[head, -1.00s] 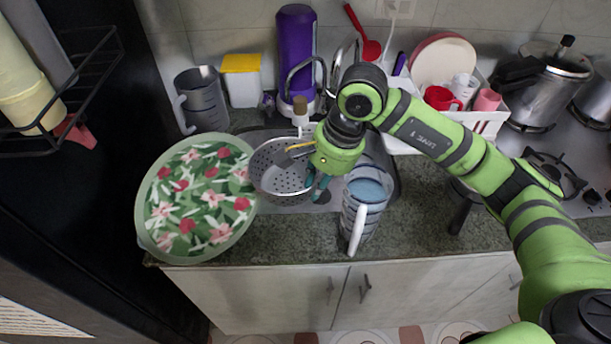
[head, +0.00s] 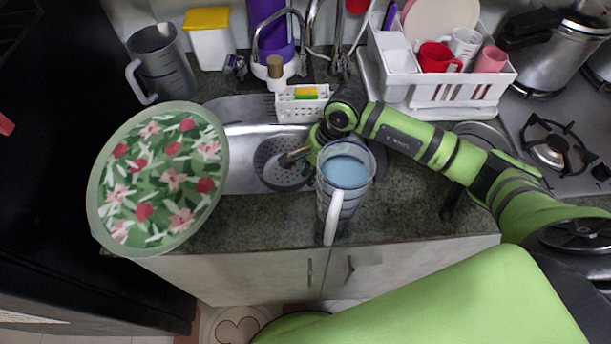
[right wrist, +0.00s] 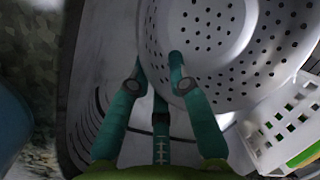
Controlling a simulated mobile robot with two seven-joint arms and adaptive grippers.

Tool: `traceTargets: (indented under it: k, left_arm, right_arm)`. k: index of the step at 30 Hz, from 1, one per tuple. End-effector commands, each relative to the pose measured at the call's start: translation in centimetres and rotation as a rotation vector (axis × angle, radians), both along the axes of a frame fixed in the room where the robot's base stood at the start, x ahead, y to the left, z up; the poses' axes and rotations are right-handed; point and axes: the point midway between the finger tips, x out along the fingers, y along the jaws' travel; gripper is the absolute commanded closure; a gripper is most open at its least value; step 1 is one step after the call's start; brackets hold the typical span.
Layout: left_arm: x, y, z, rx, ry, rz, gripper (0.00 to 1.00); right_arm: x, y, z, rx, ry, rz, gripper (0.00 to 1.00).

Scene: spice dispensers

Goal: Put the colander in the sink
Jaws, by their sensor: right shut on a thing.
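The grey perforated colander (head: 272,168) is inside the outline of the steel sink (head: 242,165) in the head view. I cannot tell whether it touches the sink floor. My right gripper (head: 303,156) is at the colander's right side, partly hidden behind a jug. In the right wrist view my right gripper (right wrist: 154,74) has its teal fingers closed on the wall of the colander (right wrist: 225,50), whose holes fill the upper right. My left gripper is not in view.
A jug with bluish contents (head: 345,185) stands close in front of my right gripper. A large floral tray (head: 98,210) is left of the sink. A white caddy with a sponge (head: 300,108) and the faucet are behind. A dish rack (head: 425,95) stands right.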

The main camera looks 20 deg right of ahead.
Motion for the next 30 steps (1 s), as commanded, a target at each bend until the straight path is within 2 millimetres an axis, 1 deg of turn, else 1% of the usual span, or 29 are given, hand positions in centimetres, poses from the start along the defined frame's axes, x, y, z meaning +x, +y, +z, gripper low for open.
traceTargets:
  k: [1, 3, 6, 8, 12, 15, 23, 27, 28, 29, 30]
  left_arm:
    - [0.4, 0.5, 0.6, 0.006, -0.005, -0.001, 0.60]
    - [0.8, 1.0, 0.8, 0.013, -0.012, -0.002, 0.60]
    - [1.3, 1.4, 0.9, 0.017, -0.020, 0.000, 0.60]
    - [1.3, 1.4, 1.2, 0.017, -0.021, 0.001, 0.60]
    - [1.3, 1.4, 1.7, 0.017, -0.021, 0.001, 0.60]
    - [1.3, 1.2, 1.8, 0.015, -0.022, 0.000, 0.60]
    - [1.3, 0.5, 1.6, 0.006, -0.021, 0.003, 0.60]
    - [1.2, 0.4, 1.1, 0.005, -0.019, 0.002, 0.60]
    - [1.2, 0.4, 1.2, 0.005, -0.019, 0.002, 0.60]
    - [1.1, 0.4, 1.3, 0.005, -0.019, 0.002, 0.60]
    - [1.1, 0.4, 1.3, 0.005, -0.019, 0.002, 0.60]
  right_arm:
    - [-0.1, 0.0, -0.6, 0.001, 0.003, -0.002, 1.00]
    - [0.0, 0.0, -1.6, 0.001, 0.001, -0.002, 1.00]
    - [0.0, 0.0, -2.5, 0.001, 0.000, -0.002, 1.00]
    - [-0.1, 0.0, -3.1, 0.001, 0.001, -0.002, 1.00]
    - [-0.1, 0.1, -5.2, 0.001, 0.003, -0.003, 1.00]
    - [0.0, 0.0, -6.0, 0.000, -0.001, -0.001, 1.00]
    - [0.0, 0.0, -6.2, 0.000, -0.003, -0.001, 1.00]
    - [0.1, 0.0, -6.6, 0.000, -0.003, -0.001, 1.00]
    - [0.0, 0.0, -6.5, -0.001, -0.002, -0.001, 0.72]
    - [0.0, 0.0, -6.5, -0.001, -0.002, -0.001, 0.60]
    - [0.0, 0.0, -6.5, -0.001, -0.002, -0.001, 0.57]
